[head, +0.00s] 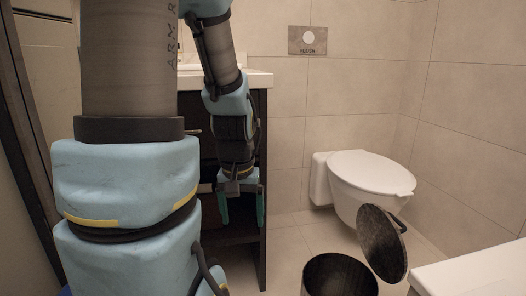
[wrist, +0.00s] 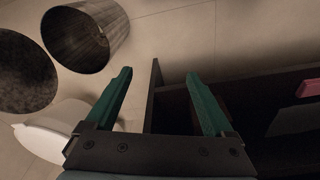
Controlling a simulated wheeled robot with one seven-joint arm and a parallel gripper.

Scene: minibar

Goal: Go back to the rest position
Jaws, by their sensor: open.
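My gripper (head: 241,208) hangs with its fingers down in front of the dark cabinet (head: 262,215) in the head view. In the wrist view its two green fingers (wrist: 160,105) are spread apart with nothing between them. The side edge of the dark cabinet (wrist: 153,95) shows between and beyond the fingers. My arm fills the left of the head view and hides much of the cabinet.
A black bin (head: 340,275) stands on the floor with its round lid (head: 382,243) tipped up. A white toilet (head: 370,180) is on the wall behind. A white edge (head: 480,272) juts in at bottom right. A pink item (wrist: 311,86) lies in the cabinet.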

